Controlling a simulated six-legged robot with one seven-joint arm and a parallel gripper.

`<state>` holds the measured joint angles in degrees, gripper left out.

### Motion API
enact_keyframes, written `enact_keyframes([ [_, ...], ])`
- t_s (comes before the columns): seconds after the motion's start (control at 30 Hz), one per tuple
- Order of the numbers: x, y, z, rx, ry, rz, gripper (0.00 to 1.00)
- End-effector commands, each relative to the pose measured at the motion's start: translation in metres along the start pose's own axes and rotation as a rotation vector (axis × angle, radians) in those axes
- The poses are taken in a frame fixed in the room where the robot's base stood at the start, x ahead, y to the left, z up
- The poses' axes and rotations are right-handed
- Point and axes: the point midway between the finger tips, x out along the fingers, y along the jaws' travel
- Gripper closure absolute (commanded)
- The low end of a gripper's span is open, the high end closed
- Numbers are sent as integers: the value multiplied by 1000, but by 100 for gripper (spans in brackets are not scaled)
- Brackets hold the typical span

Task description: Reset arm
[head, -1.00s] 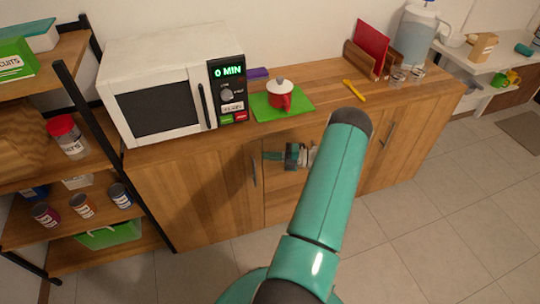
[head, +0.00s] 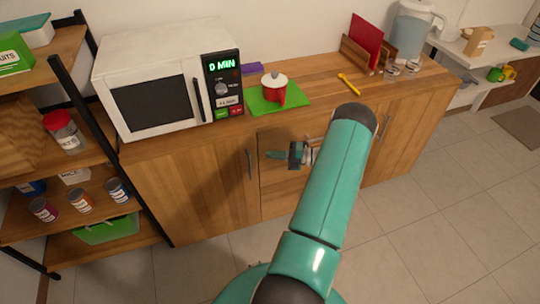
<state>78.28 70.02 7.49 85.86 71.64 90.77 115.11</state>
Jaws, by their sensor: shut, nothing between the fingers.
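My gripper (head: 272,155) shows small in front of the wooden cabinet's drawers, below the counter top. It points left and is shut with nothing in it. My own teal arm link stands large in the middle of the view and hides part of the forearm and of the cabinet. The gripper is apart from the red pot (head: 273,88), which sits on a green board (head: 294,97) on the counter above it.
The wooden cabinet (head: 195,195) carries a white microwave (head: 150,100), a yellow utensil (head: 349,83), glass jars (head: 391,72) and a water dispenser (head: 410,32). A shelf (head: 110,225) with cans stands at left. Tiled floor (head: 430,230) at right is clear.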

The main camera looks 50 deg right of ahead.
Motion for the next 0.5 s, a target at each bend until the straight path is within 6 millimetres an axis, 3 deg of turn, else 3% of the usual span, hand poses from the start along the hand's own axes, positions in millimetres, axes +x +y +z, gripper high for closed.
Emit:
enact_keyframes([
  [0.3, -38, -1, 42, -1, 1, 0, 100],
  [0.5, -51, -1, 56, 1, 2, 1, 100],
])
